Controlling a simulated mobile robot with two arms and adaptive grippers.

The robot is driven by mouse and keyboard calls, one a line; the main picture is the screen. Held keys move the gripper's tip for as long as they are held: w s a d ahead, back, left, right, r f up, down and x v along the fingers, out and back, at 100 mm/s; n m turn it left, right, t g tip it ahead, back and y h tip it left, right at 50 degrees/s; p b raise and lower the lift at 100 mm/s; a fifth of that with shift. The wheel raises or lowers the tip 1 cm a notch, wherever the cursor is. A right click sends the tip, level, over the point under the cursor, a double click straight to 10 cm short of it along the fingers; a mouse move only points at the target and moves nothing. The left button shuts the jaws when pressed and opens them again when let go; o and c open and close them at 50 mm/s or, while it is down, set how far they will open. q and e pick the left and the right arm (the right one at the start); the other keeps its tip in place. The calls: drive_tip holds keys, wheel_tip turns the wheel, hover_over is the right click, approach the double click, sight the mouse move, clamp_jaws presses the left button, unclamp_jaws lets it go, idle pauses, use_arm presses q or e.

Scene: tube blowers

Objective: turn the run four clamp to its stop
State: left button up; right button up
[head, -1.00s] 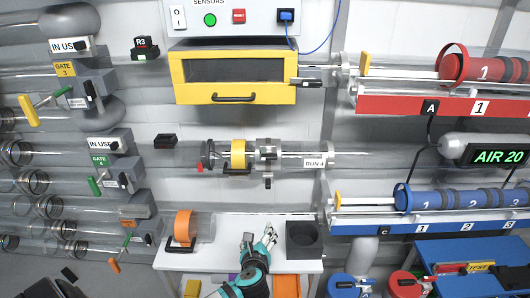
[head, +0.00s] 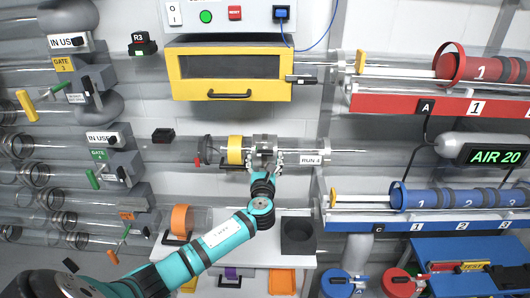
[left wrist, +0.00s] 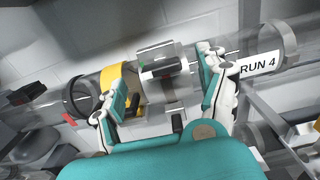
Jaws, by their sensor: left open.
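The run four clamp (head: 263,141) is a grey metal collar around the clear horizontal tube, just left of the RUN 4 label (head: 311,160). In the left wrist view the clamp (left wrist: 158,60) has a dark block with a small red mark on its front. My left gripper (head: 265,162) is open in front of the clamp. In the left wrist view its two fingers (left wrist: 165,85) stand left and right of the clamp, with a small black lever end (left wrist: 177,122) between them. I cannot tell whether they touch it. My right gripper is not in view.
A yellow band (head: 235,150) sits on the tube left of the clamp. A yellow drawer box (head: 190,92) hangs above. Red and blue racks stand right.

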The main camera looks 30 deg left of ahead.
sight(265, 154)
use_arm(q)
drive_tip(key=x, duration=0.5)
drive_tip(key=shift+d, duration=0.1)
drive_tip(key=c, duration=1.2)
